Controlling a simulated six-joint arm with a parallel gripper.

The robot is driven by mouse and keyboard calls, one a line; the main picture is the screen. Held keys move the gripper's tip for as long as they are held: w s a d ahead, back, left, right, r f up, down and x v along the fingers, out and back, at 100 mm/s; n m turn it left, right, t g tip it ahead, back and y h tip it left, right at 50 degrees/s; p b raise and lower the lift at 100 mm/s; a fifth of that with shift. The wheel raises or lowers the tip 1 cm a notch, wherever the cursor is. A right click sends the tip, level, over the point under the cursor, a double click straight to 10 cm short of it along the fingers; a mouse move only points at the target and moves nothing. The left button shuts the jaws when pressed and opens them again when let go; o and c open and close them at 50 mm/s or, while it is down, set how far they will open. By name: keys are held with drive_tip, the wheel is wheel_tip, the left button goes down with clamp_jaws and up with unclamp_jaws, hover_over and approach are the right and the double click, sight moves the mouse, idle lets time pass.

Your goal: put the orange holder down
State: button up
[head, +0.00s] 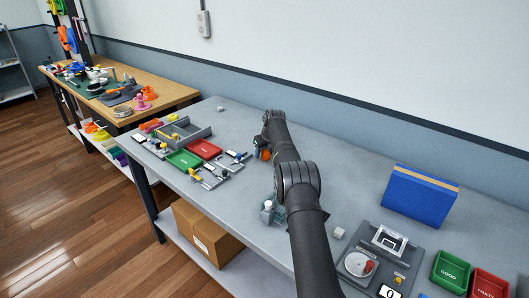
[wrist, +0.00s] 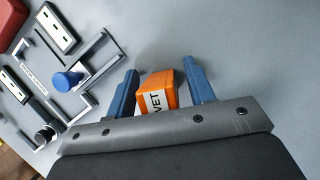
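The orange holder (wrist: 157,82) has a white label with dark letters, of which "VET" is readable. In the wrist view it stands between the two blue fingers of my gripper (wrist: 160,92). A strip of grey shows between the holder and the right finger, and the left finger is very close to its side. The fingers look open around it. In the head view a bit of the orange holder (head: 264,154) shows beside my gripper, low over the grey bench (head: 235,125); my arm hides the rest. Whether its base touches the bench is hidden.
Left of the holder is a grey fixture with a blue knob (wrist: 67,81). A green tray (head: 184,160) and a red tray (head: 205,149) lie further left. A clear bottle (head: 268,211) stands near the front edge.

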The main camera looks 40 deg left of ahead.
drive_tip(key=v, duration=1.2)
drive_tip(key=shift+r, duration=0.15)
drive_tip(key=x, duration=1.2)
idle(0.5)
